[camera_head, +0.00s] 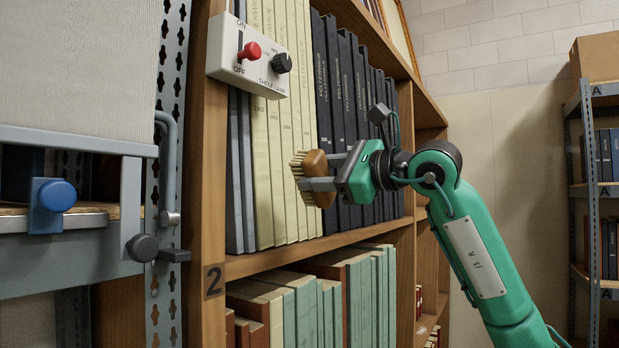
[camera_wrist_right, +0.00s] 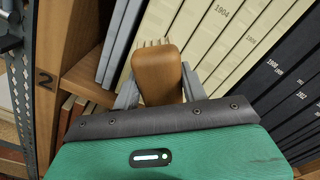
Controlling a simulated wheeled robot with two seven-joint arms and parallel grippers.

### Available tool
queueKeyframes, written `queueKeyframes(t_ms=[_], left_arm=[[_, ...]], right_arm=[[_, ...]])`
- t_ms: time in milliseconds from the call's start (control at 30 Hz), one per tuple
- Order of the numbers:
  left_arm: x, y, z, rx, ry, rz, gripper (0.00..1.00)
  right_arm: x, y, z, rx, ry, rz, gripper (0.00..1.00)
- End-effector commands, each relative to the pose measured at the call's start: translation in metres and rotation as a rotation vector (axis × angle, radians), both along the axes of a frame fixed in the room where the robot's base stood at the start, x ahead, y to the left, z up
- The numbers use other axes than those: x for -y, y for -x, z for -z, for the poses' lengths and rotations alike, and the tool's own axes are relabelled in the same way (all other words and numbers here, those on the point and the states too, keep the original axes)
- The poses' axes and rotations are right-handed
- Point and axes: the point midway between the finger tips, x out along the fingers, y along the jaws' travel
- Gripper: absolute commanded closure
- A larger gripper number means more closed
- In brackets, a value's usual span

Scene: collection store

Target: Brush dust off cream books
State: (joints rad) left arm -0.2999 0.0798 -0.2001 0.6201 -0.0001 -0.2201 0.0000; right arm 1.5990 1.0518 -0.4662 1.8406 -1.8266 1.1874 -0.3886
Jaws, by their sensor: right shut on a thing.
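The cream books (camera_head: 272,130) stand upright in a row on the middle shelf, between grey books on the left and dark blue books on the right. They also show in the right wrist view (camera_wrist_right: 222,40). My right gripper (camera_head: 317,173) is shut on a brush with a brown wooden body (camera_head: 318,163) and pale bristles on its left side. The brush (camera_wrist_right: 157,72) is in front of the right end of the cream row, bristles towards the spines. I cannot tell whether the bristles touch them. No dust is clearly visible. My left gripper is out of view.
A switch box (camera_head: 249,57) with a red lever and black knob hangs on the shelf post, partly covering the upper cream books. A grey metal unit with a blue knob (camera_head: 55,195) stands close at left.

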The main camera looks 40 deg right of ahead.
Motion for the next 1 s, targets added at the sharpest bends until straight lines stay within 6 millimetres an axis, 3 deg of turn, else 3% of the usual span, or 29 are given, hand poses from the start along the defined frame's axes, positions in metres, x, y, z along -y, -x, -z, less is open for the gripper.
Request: queueKeyframes(t_ms=[333,700,1000], left_arm=[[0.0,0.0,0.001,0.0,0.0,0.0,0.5],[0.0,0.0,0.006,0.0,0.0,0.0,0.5],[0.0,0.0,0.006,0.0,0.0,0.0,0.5]], right_arm=[[0.001,0.003,0.0,0.001,0.0,0.001,0.93],[0.012,0.028,0.0,0.0,-0.001,0.001,0.93],[0.012,0.028,0.0,0.0,-0.001,0.0,0.93]])
